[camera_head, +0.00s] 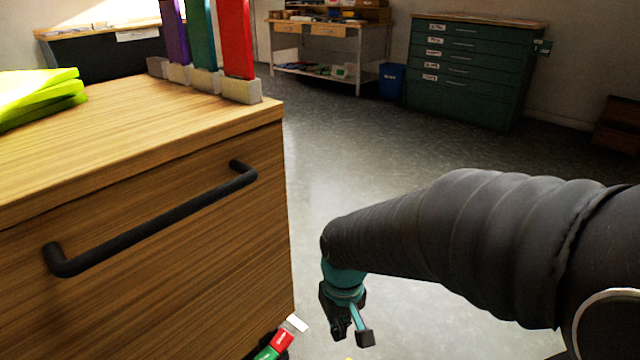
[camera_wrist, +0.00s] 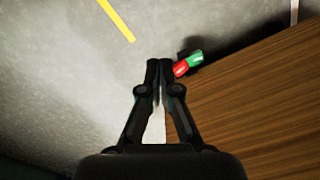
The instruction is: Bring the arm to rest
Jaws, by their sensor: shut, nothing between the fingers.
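My arm reaches in from the right in the head view, wrapped in a dark sleeve, and bends down at a teal wrist. My gripper (camera_head: 350,338) hangs low over the floor, to the right of the wooden drawer cabinet (camera_head: 190,250). In the wrist view my gripper (camera_wrist: 159,66) points away from the camera with its fingertips together and nothing between them. The cabinet's wooden surface (camera_wrist: 255,100) lies close to the right of the fingers there. I cannot tell whether they touch.
A red and green object (camera_head: 275,345) shows low by the cabinet's corner, also in the wrist view (camera_wrist: 188,63). A black handle (camera_head: 150,225) juts from the cabinet front. Grey floor (camera_head: 400,150) is open toward a green drawer chest (camera_head: 465,70) and a workbench (camera_head: 325,35).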

